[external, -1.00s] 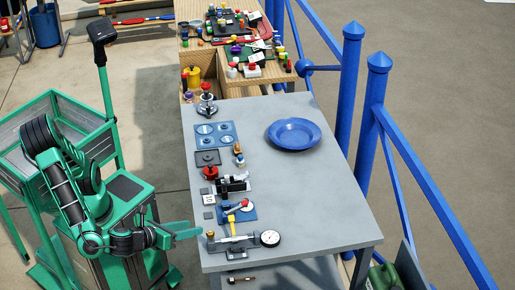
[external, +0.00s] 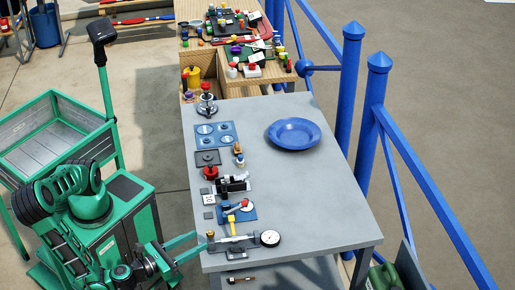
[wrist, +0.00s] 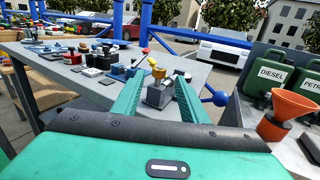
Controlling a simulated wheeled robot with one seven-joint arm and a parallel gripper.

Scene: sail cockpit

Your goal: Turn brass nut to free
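The brass nut (external: 211,235) sits at the front left end of the grey table, at the left end of a row of fittings. In the wrist view the brass nut (wrist: 158,73) shows on top of a grey block (wrist: 159,95), beyond and between my fingers. My gripper (external: 199,242) is at the table's front left corner, its two green fingers spread, close to the nut. In the wrist view my gripper (wrist: 158,82) is open and empty. I cannot tell whether a finger touches the block.
A dial gauge (external: 270,238) lies right of the nut. A blue plate fixture with a red-tipped lever (external: 243,205) is just behind it. More fittings line the table's left edge. A blue dish (external: 294,134) stands farther back. The table's middle right is clear.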

